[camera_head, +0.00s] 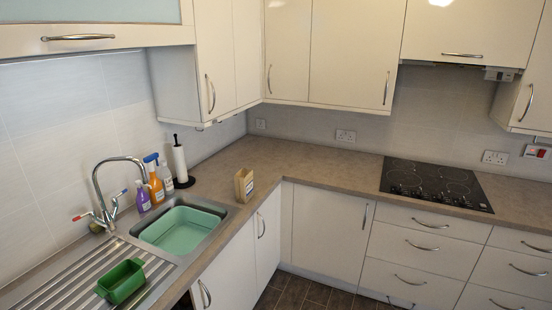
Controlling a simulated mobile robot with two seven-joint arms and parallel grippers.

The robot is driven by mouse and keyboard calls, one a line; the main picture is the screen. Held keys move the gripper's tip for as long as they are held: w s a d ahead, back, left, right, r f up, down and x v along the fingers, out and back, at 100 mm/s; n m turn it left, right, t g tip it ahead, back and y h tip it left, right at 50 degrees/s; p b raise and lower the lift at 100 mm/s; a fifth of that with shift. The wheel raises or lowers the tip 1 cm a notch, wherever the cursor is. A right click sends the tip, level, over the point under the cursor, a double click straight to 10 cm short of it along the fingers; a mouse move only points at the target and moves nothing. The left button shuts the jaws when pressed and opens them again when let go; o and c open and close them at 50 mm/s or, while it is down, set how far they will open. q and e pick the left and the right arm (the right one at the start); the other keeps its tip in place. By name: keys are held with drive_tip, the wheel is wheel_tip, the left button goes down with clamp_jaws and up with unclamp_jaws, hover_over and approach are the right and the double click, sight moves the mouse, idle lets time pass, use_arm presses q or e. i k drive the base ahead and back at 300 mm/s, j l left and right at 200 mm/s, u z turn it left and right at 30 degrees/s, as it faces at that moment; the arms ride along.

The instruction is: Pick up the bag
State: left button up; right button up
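A small tan paper bag (244,185) stands upright on the brown countertop, close to the counter's front edge, to the right of the sink. Its top looks open, and a pale label shows on its front. Neither of my grippers shows in the head view, and nothing touches the bag.
The sink holds a green basin (182,229); a green container (121,281) sits on the drainer. Spray and soap bottles (152,179) and a paper towel roll (180,161) stand behind. A black hob (436,184) is at right. Counter behind the bag is clear; wall cabinets (340,50) hang above.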

sight(244, 182)
drive_tip(key=i+z, duration=0.2)
drive_tip(key=i, duration=0.9)
drive_tip(key=i+j+z, duration=0.15)
drive_tip(key=i, duration=0.95)
drive_tip(key=i+j+u, duration=0.1)
drive_tip(key=i+u, duration=0.8)
drive_tip(key=i+l+u, duration=0.15)
drive_tip(key=i+u, duration=0.3)
drive_tip(key=k, duration=0.1)
